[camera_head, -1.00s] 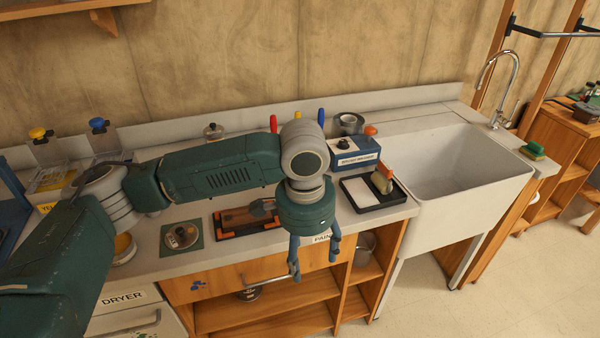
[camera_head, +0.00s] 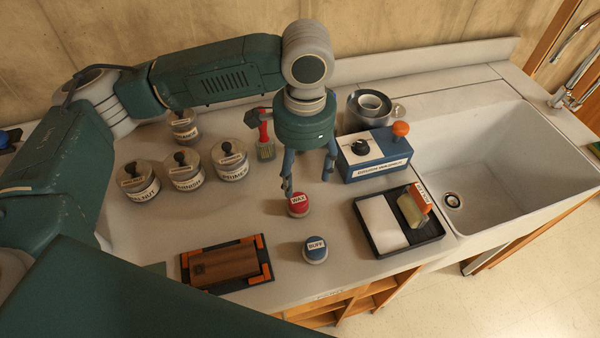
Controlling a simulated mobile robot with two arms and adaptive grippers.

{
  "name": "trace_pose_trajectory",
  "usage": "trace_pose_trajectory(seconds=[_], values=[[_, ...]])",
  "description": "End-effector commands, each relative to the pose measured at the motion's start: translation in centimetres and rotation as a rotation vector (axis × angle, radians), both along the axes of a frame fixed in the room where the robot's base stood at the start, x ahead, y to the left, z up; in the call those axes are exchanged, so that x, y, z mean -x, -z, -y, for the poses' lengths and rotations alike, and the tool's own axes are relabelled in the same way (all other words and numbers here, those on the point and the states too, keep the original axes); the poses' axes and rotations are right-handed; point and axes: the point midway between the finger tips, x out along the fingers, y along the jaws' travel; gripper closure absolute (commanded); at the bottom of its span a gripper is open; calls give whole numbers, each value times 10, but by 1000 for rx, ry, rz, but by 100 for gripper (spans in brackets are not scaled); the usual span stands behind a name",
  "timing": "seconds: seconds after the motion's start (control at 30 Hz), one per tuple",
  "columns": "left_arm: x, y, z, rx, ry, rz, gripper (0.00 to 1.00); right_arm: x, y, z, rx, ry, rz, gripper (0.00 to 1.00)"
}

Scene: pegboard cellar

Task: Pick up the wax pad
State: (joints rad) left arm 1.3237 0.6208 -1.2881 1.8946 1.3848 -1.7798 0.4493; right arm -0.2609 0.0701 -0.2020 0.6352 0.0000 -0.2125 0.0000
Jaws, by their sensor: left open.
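The wax pad (camera_head: 298,206) is a small round pad with a red top and a white label reading WAX. It sits on the grey counter, near its middle. My left gripper (camera_head: 308,184) hangs fingers down just above and behind the pad in the picture. Its fingers are apart with nothing between them. The left fingertip appears very close to the pad's top edge; I cannot tell whether they touch. My right gripper is not in view.
A blue BUFF pad (camera_head: 315,250) stands in front. A framed wooden board (camera_head: 226,264) lies left, a black tray (camera_head: 417,240) right. A blue box (camera_head: 374,158) with an orange knob is behind the tray. Several labelled jars (camera_head: 186,172) stand left. The sink (camera_head: 478,165) is right.

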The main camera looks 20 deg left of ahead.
Motion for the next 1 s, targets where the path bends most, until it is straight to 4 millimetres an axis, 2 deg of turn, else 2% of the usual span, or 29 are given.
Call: trace_pose_trajectory(seconds=[0.07, 0.2, 0.33, 0.5, 0.63, 0.8, 1.0], values=[[1, 3, 0, 0, 1, -3, 36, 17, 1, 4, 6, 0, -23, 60], [1, 23, -1, -1, 0, -4, 36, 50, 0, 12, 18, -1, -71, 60], [1, 43, -1, -1, 0, -4, 36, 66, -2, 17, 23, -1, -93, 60], [0, 56, -1, 0, 0, -1, 36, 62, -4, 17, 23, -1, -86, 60], [4, 68, -2, -1, 1, -3, 36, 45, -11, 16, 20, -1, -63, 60], [9, 95, -2, -1, -1, -3, 36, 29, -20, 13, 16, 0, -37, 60], [8, 109, -2, 1, 1, -1, 36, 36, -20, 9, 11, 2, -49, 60]])
